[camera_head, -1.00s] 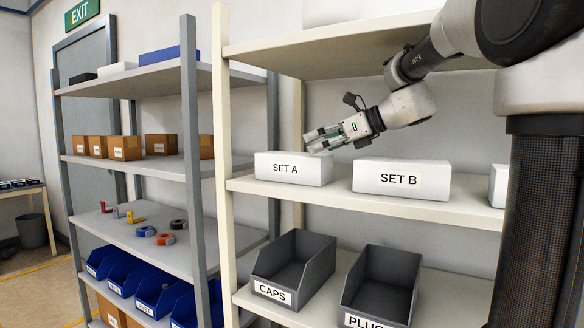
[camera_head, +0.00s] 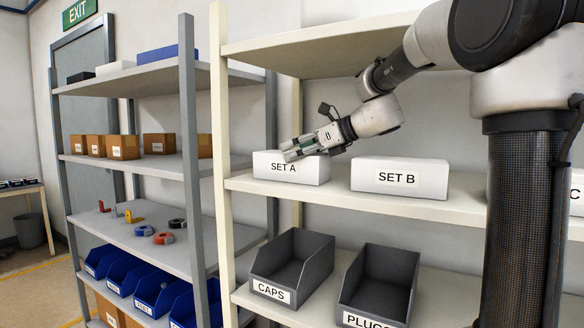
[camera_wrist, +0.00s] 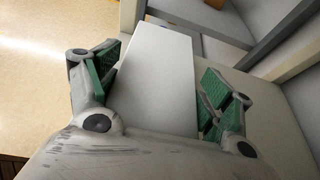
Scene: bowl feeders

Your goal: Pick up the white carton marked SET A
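The white carton marked SET A (camera_head: 305,172) sits on the cream shelf at the left end, its label facing front. My gripper (camera_head: 288,150) is at the carton's upper part, its fingers overlapping the carton's top in the head view. In the wrist view my gripper (camera_wrist: 158,80) is open, with green finger pads on either side of the white carton (camera_wrist: 155,70). A gap shows between the carton and the right pad; the left pad looks close to the carton's side. I cannot tell whether either pad touches it.
The SET B carton (camera_head: 399,178) stands to the right on the same cream shelf (camera_head: 335,197). A cream upright (camera_head: 222,130) rises just left of SET A. Another shelf board (camera_head: 330,40) is above. Grey bins (camera_head: 292,266) marked CAPS and PLUGS stand below.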

